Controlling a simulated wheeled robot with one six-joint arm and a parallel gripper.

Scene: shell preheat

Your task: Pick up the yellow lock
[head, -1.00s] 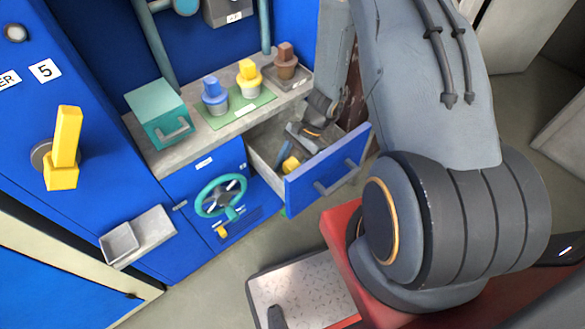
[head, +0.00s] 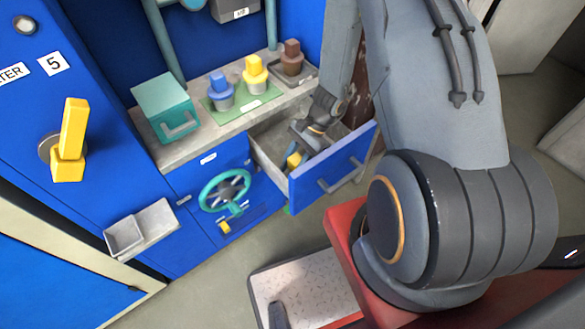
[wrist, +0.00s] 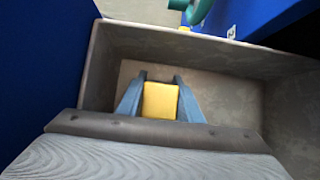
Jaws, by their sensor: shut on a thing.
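The yellow lock (wrist: 160,100) shows in the wrist view as a yellow block between the two blue-grey fingers of my gripper (wrist: 160,92). The fingers touch it on both sides, and my gripper is shut on it. Both are inside or just over the open drawer (wrist: 270,75). In the head view the lock (head: 294,160) is a small yellow patch beside my gripper (head: 289,158), within the open blue drawer (head: 335,166). My wrist hides part of it. I cannot tell whether the lock touches the drawer floor.
The drawer walls stand close around my gripper. A grey counter (head: 185,150) above holds a teal box (head: 165,105) and blue, yellow and brown pegs. A teal handwheel (head: 224,190) is left of the drawer. A big yellow handle (head: 72,140) is at far left.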

